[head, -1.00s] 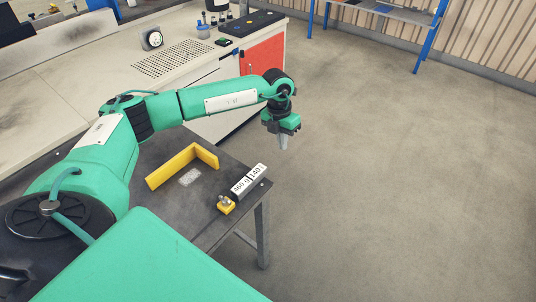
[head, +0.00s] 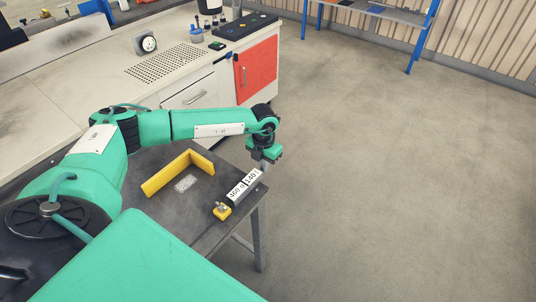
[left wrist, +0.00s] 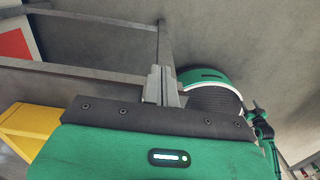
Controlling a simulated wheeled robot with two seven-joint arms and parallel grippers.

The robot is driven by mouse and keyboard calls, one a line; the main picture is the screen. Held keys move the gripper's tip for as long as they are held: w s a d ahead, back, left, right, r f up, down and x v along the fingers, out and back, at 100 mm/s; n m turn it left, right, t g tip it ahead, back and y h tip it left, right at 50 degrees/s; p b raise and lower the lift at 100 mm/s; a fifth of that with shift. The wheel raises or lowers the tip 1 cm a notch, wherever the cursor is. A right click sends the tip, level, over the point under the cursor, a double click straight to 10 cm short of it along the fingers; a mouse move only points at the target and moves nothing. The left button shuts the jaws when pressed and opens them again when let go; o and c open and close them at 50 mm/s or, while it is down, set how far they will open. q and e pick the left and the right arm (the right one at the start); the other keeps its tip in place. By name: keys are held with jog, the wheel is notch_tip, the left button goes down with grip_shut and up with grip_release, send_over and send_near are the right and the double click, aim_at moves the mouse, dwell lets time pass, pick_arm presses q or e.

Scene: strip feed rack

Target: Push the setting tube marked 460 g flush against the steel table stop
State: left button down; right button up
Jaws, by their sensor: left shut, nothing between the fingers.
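The setting tube (head: 243,187) lies at the table's right edge. Its white labels read 460 g at the near end and what looks like 140 at the far end. A small yellow block with a grey metal knob (head: 222,211) sits at its near end; I cannot tell whether they touch. No other separate steel stop is clear. My left gripper (head: 263,166) is low, pointing down at the tube's far end, and contact is unclear. In the left wrist view its fingers (left wrist: 162,86) are together and empty. The tube does not show there. My right gripper is out of view.
A yellow L-shaped rail (head: 178,171) stands on the dark table (head: 190,220), beside a pale speckled patch (head: 186,184). A pale bench with a red cabinet door (head: 257,71) stands behind. The floor right of the table is clear.

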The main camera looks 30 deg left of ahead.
pick_arm(q)
jog(key=shift+s, duration=0.55)
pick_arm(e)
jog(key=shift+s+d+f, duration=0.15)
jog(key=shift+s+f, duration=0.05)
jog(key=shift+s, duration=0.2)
pick_arm(q)
jog(key=shift+s, duration=0.15)
jog(key=shift+s+a+p, duration=0.1)
jog(key=shift+s+p, duration=0.25)
jog(key=shift+s, duration=0.6)
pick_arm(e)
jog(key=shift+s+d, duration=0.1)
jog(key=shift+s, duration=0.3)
pick_arm(q)
jog(key=shift+w, duration=0.1)
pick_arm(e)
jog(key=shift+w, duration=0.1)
pick_arm(q)
jog(key=b, duration=0.2)
send_near(258, 171)
jog(key=w, duration=0.4)
jog(key=shift+r, duration=0.2)
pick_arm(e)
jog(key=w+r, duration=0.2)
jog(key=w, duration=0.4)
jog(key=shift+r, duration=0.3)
